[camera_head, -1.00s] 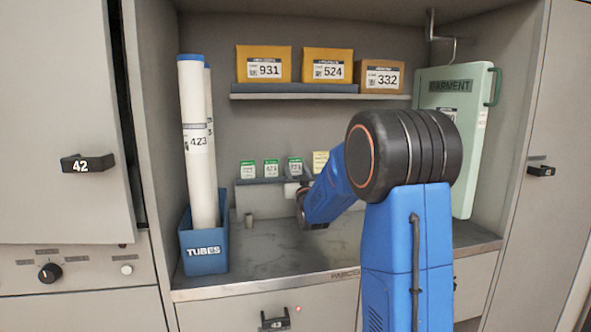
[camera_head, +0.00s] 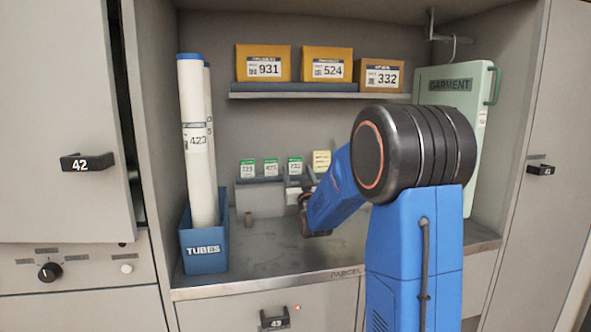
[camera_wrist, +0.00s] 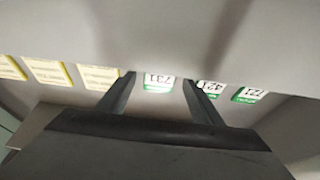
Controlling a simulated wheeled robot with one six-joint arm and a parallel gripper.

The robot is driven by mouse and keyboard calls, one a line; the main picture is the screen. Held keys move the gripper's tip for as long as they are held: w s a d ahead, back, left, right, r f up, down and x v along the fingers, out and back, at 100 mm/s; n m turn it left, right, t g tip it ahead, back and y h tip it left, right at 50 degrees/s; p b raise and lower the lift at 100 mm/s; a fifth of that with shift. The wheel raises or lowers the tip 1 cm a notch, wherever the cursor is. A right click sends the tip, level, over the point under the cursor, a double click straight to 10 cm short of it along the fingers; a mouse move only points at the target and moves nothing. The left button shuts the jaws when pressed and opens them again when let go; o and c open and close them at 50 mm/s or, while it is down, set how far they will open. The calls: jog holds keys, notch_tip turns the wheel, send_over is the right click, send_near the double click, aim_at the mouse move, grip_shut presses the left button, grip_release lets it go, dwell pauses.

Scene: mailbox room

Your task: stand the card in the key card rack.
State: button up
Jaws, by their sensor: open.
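The key card rack (camera_head: 259,194) is a grey holder at the back of the counter. Green-edged white cards stand in it: one at the left (camera_head: 247,169), one in the middle (camera_head: 271,168) and one at the right (camera_head: 295,166). A yellow card (camera_head: 321,160) stands further right. In the wrist view the card marked 731 (camera_wrist: 158,83) shows between the tips of my open gripper (camera_wrist: 159,86), apart from both fingers as far as I can tell. Cards 421 (camera_wrist: 209,88) and 721 (camera_wrist: 249,94) are to its right, several yellow cards (camera_wrist: 48,72) to its left. My arm hides the rack's right part.
A blue tubes bin (camera_head: 204,252) with tall white tubes (camera_head: 197,140) stands at the left. A shelf (camera_head: 300,96) with parcels (camera_head: 264,65) is above. A green garment case (camera_head: 455,85) hangs at the right.

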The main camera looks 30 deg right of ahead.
jog(key=s+a, duration=0.3)
jog(key=s, duration=0.8)
jog(key=shift+s+a, duration=0.1)
